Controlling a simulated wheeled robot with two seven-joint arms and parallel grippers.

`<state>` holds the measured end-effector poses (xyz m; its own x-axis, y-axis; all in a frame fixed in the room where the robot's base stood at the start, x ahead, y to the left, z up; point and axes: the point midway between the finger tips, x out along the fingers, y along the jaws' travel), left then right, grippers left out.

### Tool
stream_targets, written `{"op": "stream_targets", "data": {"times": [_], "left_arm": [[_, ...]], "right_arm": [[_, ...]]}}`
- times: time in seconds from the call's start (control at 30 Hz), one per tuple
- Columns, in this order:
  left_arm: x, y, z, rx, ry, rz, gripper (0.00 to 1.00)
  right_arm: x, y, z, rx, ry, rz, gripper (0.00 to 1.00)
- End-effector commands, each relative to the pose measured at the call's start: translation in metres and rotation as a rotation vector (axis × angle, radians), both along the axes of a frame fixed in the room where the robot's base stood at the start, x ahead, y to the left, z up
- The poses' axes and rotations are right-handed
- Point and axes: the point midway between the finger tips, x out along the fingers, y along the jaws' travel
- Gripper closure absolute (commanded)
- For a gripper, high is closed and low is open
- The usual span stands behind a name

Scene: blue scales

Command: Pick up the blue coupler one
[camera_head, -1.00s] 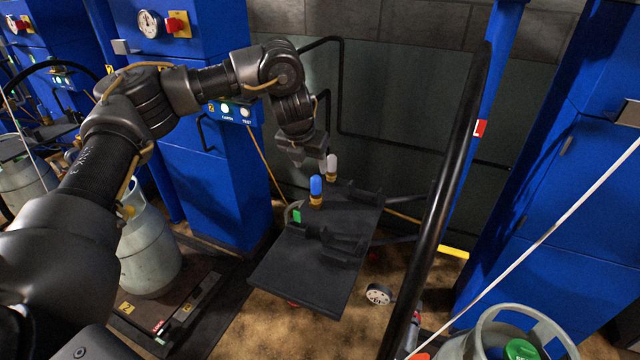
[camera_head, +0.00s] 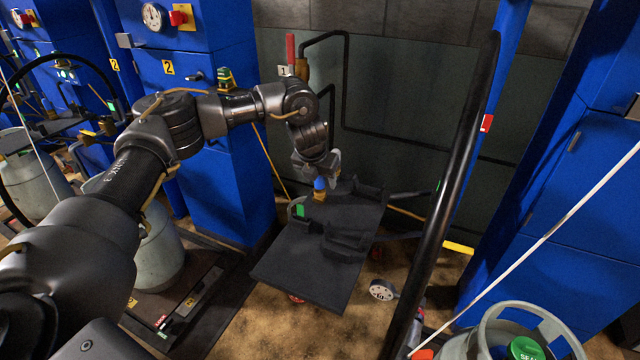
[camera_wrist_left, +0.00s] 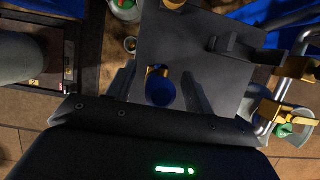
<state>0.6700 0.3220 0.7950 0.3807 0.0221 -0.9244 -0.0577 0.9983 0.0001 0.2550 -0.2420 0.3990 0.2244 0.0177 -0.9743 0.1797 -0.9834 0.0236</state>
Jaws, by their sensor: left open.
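The blue coupler (camera_head: 319,187), a blue cap on a brass base, stands upright near the far end of a dark tray (camera_head: 295,268). My left gripper (camera_head: 318,179) is directly over it, pointing down and open. In the left wrist view the blue coupler (camera_wrist_left: 160,91) sits between the two spread fingers of the left gripper (camera_wrist_left: 159,75). I cannot tell whether either finger touches it. A pale coupler (camera_head: 335,163) is just behind, partly hidden by the gripper. My right gripper is not in view.
Dark raised holders (camera_head: 345,243) stand on the tray. A thick black post (camera_head: 440,200) rises right of it. Blue cabinets (camera_head: 222,190) flank the space, and a grey gas cylinder (camera_head: 160,255) stands at left. The tray's near part is bare.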

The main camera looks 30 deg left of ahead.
Motion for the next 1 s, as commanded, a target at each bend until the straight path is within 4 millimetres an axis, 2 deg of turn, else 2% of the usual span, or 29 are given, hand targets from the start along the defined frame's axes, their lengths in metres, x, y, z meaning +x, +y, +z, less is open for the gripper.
{"op": "stream_targets", "data": {"times": [0.3,0.67,0.7,1.0], "left_arm": [[0.0025,0.0,-0.0057,0.0,-0.001,0.0,0.47],[0.0023,0.0002,-0.0054,0.0,0.0,0.0,0.94],[0.0024,0.0001,-0.0052,0.0,-0.001,0.0,0.97],[0.0025,0.0003,-0.0018,0.0,-0.001,0.001,0.97]], "right_arm": [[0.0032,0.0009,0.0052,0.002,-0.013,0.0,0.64],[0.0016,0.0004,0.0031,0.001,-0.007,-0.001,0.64],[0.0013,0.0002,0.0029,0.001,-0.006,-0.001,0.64],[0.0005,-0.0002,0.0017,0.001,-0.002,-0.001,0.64]]}}
